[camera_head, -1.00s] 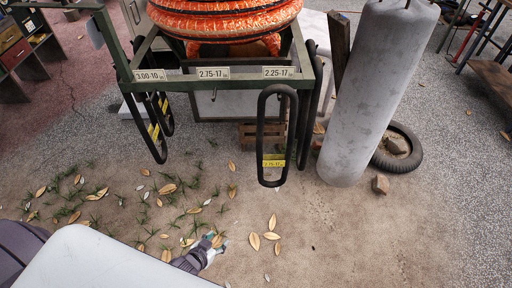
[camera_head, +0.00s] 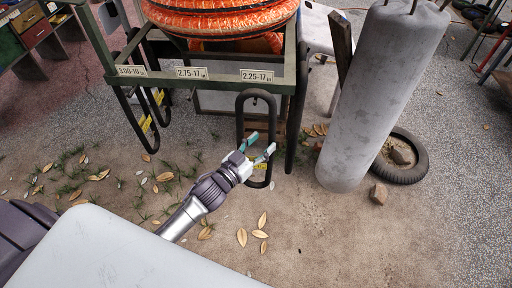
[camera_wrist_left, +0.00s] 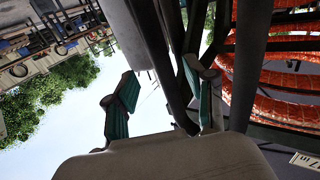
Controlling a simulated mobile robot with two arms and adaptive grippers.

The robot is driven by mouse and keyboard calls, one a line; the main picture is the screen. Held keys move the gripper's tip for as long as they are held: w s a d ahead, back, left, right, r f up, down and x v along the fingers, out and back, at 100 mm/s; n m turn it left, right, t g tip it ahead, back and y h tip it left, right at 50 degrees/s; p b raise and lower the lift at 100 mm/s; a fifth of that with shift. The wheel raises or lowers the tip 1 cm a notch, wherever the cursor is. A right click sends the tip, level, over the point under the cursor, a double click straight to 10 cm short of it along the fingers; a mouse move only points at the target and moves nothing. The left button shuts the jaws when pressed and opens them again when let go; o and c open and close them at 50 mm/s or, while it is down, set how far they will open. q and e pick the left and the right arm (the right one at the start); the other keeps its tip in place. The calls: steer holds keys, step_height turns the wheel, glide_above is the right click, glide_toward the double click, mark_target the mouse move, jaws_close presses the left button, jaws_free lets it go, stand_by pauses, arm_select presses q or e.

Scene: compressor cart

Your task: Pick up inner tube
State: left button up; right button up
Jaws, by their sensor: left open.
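Black inner tubes hang as long loops from the green rack. The front one (camera_head: 239,118) hangs below the 2.25-17 label, with a yellow tag near its bottom. Another (camera_head: 297,122) hangs just right of it, and more (camera_head: 128,122) hang at the left. My left gripper (camera_head: 262,144) is open in front of the lower half of the front tube, its fingers overlapping the loop in the head view. In the left wrist view its teal fingers (camera_wrist_left: 162,103) are spread, with dark tube strands close by. I cannot tell whether any strand lies between them. My right gripper is not in view.
The green rack (camera_head: 215,86) holds orange-wrapped rings (camera_head: 220,20) on top. A grey cylinder (camera_head: 375,95) stands right of the tubes, with a tyre (camera_head: 415,172) and a stone (camera_head: 378,194) beside it. The ground in front has leaves and is otherwise open.

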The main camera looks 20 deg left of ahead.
mark_target(268, 135)
arm_select(q)
steer(key=shift+w+d+r, duration=0.15)
steer(key=shift+w, duration=0.5)
steer(key=p+x, duration=0.1)
steer(key=x, duration=0.3)
steer(key=shift+w, duration=0.2)
steer(key=shift+s, duration=0.1)
steer(key=shift+c, duration=0.4)
jaws_close()
